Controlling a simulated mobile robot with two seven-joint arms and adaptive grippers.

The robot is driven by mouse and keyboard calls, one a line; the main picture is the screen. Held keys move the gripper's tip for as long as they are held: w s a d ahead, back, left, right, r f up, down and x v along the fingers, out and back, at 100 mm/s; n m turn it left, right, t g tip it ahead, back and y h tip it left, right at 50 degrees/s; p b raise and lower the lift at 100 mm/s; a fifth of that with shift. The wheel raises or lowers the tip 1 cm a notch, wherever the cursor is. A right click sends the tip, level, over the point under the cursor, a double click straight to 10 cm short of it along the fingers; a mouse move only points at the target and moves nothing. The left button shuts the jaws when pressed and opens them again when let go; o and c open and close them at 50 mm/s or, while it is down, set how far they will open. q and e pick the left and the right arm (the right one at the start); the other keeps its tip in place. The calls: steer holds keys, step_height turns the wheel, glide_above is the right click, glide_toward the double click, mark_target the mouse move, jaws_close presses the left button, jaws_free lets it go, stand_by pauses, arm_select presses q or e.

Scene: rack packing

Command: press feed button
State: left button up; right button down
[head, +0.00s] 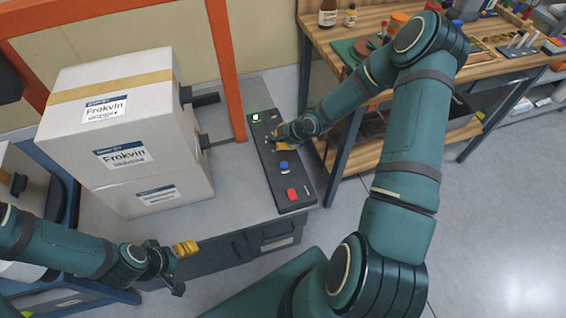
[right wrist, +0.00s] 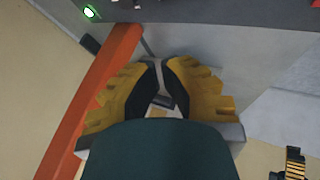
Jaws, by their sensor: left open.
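A long dark control panel (head: 279,180) lies on the grey worktop. It carries a blue button (head: 283,165), a red button (head: 291,194) and a small pale-green lit lamp (head: 256,117); the lamp glows green in the right wrist view (right wrist: 89,12). No label tells which is the feed button. My right gripper (head: 272,147) is over the panel's middle, between the lamp and the blue button, and hides part of it. In the right wrist view, its yellow-padded fingers (right wrist: 160,66) come together at the tips with nothing held. My left gripper (head: 184,268) is open and empty, low at the left.
White stacked boxes (head: 143,197) labelled Frokvin stand left of the panel. An orange post (head: 226,70) rises behind the panel's far end. A wooden workbench (head: 335,42) with bottles and parts stands to the right. Worktop between boxes and panel is mostly clear.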

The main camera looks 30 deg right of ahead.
mark_target(282, 162)
steer(key=shift+f, duration=0.1)
step_height(282, 162, down, 8)
steer(key=b, duration=0.5)
steer(key=shift+b, duration=0.35)
steer(key=shift+f+b, duration=0.3)
steer(key=shift+f, duration=0.05)
steer(key=shift+f, duration=0.15)
stand_by(0.8)
steer(key=shift+f+b, duration=0.25)
steer(key=shift+b, duration=0.15)
